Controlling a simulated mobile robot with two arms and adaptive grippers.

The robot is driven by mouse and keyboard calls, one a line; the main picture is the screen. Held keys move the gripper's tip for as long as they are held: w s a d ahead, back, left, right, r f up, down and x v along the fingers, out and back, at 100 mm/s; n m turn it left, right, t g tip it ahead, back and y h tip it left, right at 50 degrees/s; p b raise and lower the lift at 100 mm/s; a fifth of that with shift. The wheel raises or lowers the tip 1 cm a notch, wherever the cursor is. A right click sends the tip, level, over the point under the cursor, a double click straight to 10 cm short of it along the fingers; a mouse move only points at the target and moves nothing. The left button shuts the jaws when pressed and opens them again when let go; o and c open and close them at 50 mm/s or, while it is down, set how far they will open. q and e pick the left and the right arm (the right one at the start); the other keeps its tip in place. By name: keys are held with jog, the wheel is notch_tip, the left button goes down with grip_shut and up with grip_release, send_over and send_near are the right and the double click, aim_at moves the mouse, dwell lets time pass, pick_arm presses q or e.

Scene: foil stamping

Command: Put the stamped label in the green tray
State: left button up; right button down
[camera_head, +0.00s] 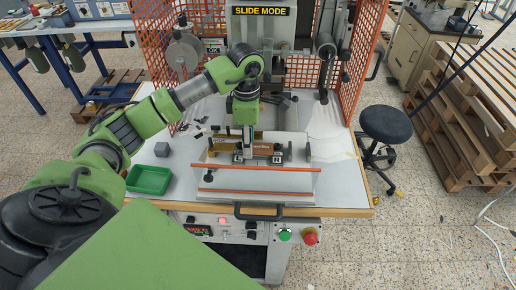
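The green tray (148,189) lies on the left side of the machine's white table, and its visible inside looks empty. My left gripper (247,150) points down over the fixture (268,153) in the middle of the machine table, right of the tray. Its fingertips are small and dark against the fixture, so I cannot tell if they are open or shut. I cannot make out the stamped label; the gripper and fixture parts may hide it. My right gripper is not in view.
The stamping machine (262,12) stands behind, with orange mesh guards (357,50) on both sides. An orange-edged clear guard (255,194) fronts the fixture. A black stool (386,124) and pallets (455,140) stand right.

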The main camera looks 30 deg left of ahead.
pick_arm(q)
jog(key=shift+f, duration=0.15)
dwell(0.4)
jog(key=c, duration=0.4)
